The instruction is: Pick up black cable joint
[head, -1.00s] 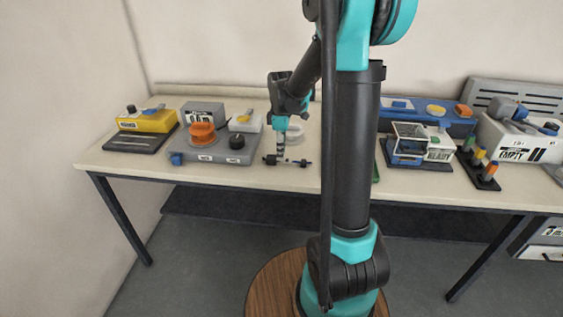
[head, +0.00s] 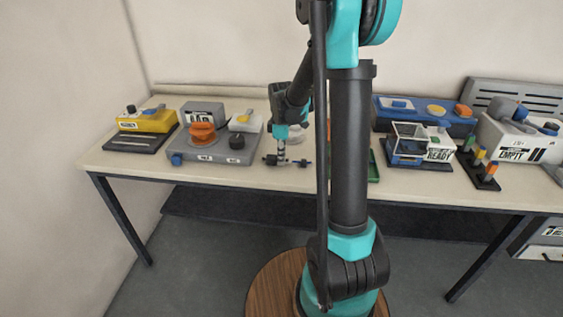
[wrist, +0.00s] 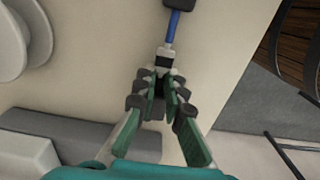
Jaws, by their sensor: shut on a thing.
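In the head view my gripper (head: 282,158) points down over the joint at table level. Whether the joint touches the table is unclear.
A grey device (head: 207,150) with an orange knob stands left of my gripper, and a yellow device (head: 150,122) is farther left. A white round spool (wrist: 12,45) lies nearby. A green-edged tray (head: 374,168) is partly hidden behind my arm. Blue and white devices stand on the right.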

